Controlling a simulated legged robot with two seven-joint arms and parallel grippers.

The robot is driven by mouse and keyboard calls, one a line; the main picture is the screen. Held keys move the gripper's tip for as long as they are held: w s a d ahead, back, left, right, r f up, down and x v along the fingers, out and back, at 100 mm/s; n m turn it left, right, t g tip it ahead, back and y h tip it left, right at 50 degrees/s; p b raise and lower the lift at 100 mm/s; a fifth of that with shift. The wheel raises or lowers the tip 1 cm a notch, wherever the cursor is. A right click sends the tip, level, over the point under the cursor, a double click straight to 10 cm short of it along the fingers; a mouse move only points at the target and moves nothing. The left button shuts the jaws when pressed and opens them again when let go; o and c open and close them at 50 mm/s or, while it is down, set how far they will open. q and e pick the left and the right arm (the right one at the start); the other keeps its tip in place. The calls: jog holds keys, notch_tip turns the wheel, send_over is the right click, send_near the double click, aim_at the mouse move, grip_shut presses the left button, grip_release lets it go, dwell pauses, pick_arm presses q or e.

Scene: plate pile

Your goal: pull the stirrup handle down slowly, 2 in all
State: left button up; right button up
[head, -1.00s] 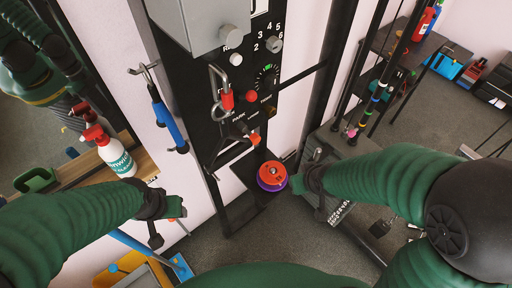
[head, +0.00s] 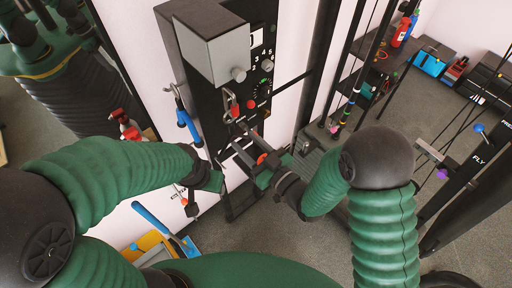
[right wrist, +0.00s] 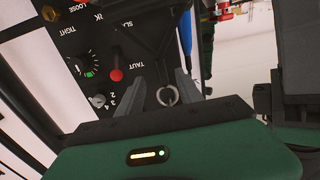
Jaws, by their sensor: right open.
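The tall black panel (head: 215,108) stands in the middle of the head view. A metal loop with a red part (head: 231,105) hangs on its face. A dark angular frame, perhaps the stirrup handle, is largely hidden by my right gripper (head: 250,150), which is open at the panel's lower front. In the right wrist view, a grey metal ring (right wrist: 167,95) shows between the two fingers of my right gripper (right wrist: 163,92); I cannot tell whether they touch it. My left gripper (head: 213,181) is left of the panel's lower part, apart from it; its jaws are unclear.
A grey box (head: 212,52) juts from the panel's top. A blue-handled tool (head: 187,125) hangs to its left. A red knob (right wrist: 117,75) and a dial (right wrist: 83,68) sit on the panel.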

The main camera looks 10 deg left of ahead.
aim_at(234, 130)
jog(key=shift+w+a+r, duration=0.1)
jog(key=shift+w+a, duration=0.05)
jog(key=shift+a, duration=0.3)
jog(key=shift+w+a+r, duration=0.1)
jog(key=shift+w+a, duration=0.05)
jog(key=shift+a, duration=0.3)
jog(key=x, duration=0.2)
jog(key=b+x, duration=0.1)
jog(key=x, duration=0.1)
jog(key=shift+w+f, duration=0.25)
jog(key=shift+w, duration=0.2)
jog(key=shift+a+r, duration=0.15)
jog(key=shift+a, duration=0.2)
jog(key=shift+w, duration=0.1)
jog(key=shift+d+b, duration=0.1)
jog(key=shift+b, duration=0.25)
grip_shut()
jog(key=shift+r, duration=0.1)
